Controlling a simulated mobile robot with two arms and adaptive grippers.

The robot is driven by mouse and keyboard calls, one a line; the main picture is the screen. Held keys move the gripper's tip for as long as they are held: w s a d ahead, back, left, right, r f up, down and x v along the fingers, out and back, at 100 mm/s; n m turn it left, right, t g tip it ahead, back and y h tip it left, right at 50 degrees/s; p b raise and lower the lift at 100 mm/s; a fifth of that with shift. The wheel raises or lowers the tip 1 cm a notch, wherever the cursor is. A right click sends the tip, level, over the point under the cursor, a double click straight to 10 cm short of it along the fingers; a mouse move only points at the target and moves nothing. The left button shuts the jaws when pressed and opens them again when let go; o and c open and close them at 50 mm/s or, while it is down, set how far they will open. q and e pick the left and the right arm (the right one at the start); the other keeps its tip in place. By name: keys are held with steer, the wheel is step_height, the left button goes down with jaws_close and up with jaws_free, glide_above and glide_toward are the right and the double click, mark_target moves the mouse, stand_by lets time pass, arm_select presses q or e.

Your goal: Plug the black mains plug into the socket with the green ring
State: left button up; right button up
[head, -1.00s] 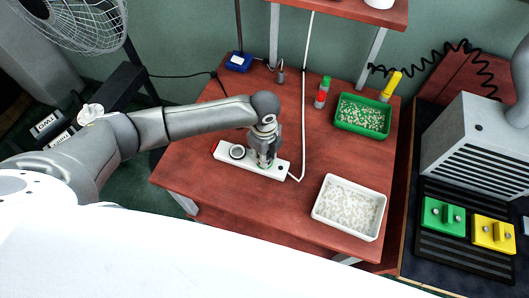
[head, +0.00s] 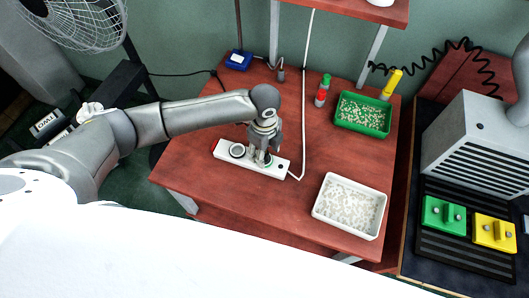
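The white socket strip (head: 281,170) lies on the red-brown table. A round socket with a grey ring (head: 237,151) is open to view near its left end. Part of the green ring (head: 267,160) shows at the socket further right, among my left gripper's fingers. My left gripper (head: 259,157) points down, right over the strip at this green-ringed socket. The black mains plug cannot be made out clearly; the fingers hide what is between them, so I cannot tell if they hold it. My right gripper is not in view.
A white tray of pale pieces (head: 326,210) stands front right. A green tray (head: 364,128), a red bottle with green cap (head: 322,91) and a yellow bottle (head: 392,84) stand behind. A white cord runs up from the strip. The table's left front is clear.

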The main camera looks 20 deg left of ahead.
arm_select(q)
step_height(320, 180, up, 10)
stand_by(0.3)
steer(key=shift+f, duration=0.1)
stand_by(0.4)
